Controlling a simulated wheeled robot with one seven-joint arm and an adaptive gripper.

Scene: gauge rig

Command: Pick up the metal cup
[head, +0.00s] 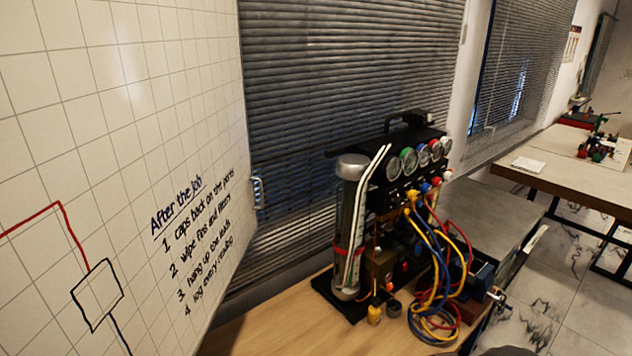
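A small dark grey cup-like piece (394,308) stands on the wooden bench top at the front foot of the gauge rig (408,190). It may be the metal cup, but it is too small for me to be sure of its material. A small yellow piece (374,315) stands just left of it. Coiled hoses (433,318) lie close on its right. My gripper does not show in the head view, so I cannot tell its state or what it holds.
The rig has a tall cylinder (350,225) with a metal cap, several dials, and red, yellow and blue hoses hanging in front. A whiteboard (120,150) with writing fills the left. Bare wooden bench (270,330) lies left of the rig. Another table (560,160) stands far right.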

